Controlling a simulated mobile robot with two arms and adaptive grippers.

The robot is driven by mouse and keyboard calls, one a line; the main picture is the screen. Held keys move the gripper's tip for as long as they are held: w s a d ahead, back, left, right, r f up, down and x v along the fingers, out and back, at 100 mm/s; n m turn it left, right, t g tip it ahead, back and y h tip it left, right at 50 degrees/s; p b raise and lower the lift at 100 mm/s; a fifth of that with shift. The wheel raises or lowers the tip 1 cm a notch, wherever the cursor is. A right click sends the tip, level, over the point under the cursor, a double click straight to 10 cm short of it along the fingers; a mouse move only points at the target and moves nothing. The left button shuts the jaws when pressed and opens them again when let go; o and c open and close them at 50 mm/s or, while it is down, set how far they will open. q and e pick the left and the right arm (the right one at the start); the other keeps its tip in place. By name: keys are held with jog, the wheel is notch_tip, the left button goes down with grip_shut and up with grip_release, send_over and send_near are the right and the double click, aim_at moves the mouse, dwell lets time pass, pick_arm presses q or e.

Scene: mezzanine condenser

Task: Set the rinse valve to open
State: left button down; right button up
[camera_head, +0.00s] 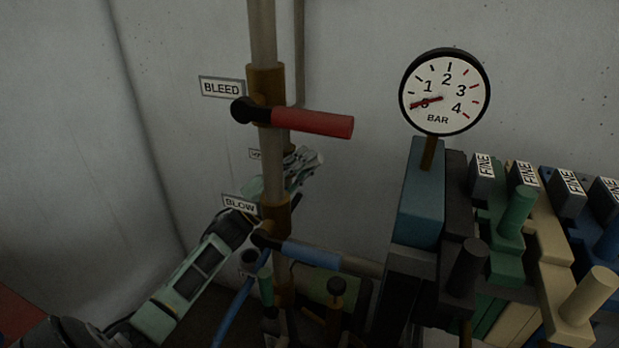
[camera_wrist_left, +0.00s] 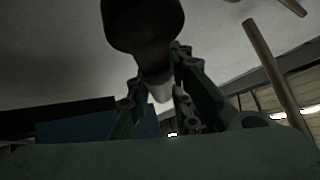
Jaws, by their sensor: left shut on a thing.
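No label that reads RINSE is legible. A small label (camera_head: 255,154) sits between the BLEED and BLOW labels, partly covered, at the middle of the vertical pipe. My left gripper (camera_head: 303,168) is at the pipe at that height, and hides most of the valve there. It is shut on a pale handle, which shows between the fingers in the wrist view (camera_wrist_left: 161,90). A dark rounded part (camera_wrist_left: 143,25) rises above the fingers there. The handle's exact angle is hard to tell. My right gripper is not in view.
Above is the BLEED valve's red handle (camera_head: 312,122), pointing right. Below is the BLOW valve's blue handle (camera_head: 311,255), pointing right and slightly down. A pressure gauge (camera_head: 445,92) reads near 0. A row of coloured blocks with knobs (camera_head: 517,212) stands at the right.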

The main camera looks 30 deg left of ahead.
pick_arm(q)
jog(key=a+r+n+t+y, duration=0.1)
jog(key=n+y, duration=0.1)
jog(key=r+n+t+y, duration=0.1)
jog(key=n+y, duration=0.1)
jog(key=n, duration=0.1)
jog(key=a+r+n+t+y+b, duration=0.1)
jog(key=n+t+y, duration=0.1)
jog(key=n, duration=0.1)
jog(key=shift+s+a, duration=0.3)
jog(key=shift+a, duration=0.05)
jog(key=n+y, duration=0.1)
jog(key=a+n+y, duration=0.1)
jog(key=n+y, duration=0.1)
jog(key=r+n+t+y, duration=0.1)
jog(key=n+y, duration=0.1)
jog(key=shift+s+a, duration=0.2)
jog(key=shift+a, duration=0.15)
jog(key=shift+s+a+r+n+g+y, duration=0.15)
jog(key=shift+a+n+y, duration=0.2)
jog(key=shift+n+y, duration=0.85)
jog(key=shift+s+a+r+n+g+y, duration=0.1)
jog(key=shift+a+n+g+y, duration=0.2)
jog(key=shift+n+y, duration=0.85)
jog(key=shift+s+a+r+n+g+y, duration=0.1)
jog(key=shift+a+n+y, duration=0.3)
jog(key=shift+n+y, duration=0.75)
